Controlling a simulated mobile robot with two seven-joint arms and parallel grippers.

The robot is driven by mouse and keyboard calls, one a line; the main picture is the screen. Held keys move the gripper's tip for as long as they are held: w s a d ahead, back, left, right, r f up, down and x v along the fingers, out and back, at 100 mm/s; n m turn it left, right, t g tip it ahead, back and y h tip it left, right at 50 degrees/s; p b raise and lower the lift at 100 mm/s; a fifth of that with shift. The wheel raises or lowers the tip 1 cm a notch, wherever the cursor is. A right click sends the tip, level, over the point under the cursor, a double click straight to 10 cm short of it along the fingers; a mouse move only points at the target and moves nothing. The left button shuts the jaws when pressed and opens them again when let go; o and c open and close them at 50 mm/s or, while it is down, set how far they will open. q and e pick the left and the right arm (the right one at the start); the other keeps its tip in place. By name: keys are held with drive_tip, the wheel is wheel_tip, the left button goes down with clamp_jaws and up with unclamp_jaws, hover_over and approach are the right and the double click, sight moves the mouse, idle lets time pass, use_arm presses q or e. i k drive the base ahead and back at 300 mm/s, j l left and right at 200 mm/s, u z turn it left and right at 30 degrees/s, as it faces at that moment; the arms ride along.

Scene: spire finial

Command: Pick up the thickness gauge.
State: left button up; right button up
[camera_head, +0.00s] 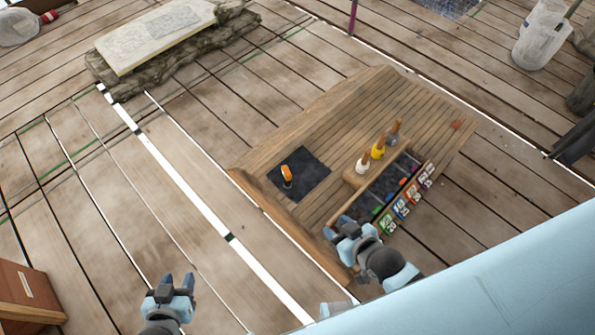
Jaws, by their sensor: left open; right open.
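A small orange-topped tool with a dark base (286,175) stands on a dark square mat (313,174) on the wooden bench (250,159). I cannot tell whether it is the thickness gauge. A divided tray (346,210) on the bench's right holds small items too small to identify. My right gripper (338,226) is open and empty over the tray's near left end, apart from the orange-topped tool. My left gripper (177,279) is open and empty, away from the bench at the lower left.
Coloured label cards (401,208) line the tray's right side. A wooden holder (352,178) carries white, yellow and grey tools with wooden handles. A stone slab (160,38) lies upper left. A wooden box (28,294) stands lower left. The plank floor between is clear.

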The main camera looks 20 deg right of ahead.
sight(288, 177)
drive_tip(key=j+z, duration=0.2)
drive_tip(key=z, duration=0.2)
drive_tip(key=i+j+z, duration=0.1)
drive_tip(key=j+z, duration=0.15)
drive_tip(key=z, duration=0.15)
drive_tip(key=j+z, duration=0.2)
drive_tip(key=z, duration=0.25)
drive_tip(key=j+z, duration=0.15)
drive_tip(key=j, duration=0.2)
drive_tip(key=k+j+z, duration=0.1)
drive_tip(key=j, duration=0.25)
drive_tip(key=k+j+z, duration=0.15)
drive_tip(key=j, duration=0.45)
drive_tip(key=k+j, duration=0.15)
drive_tip(key=j, duration=0.15)
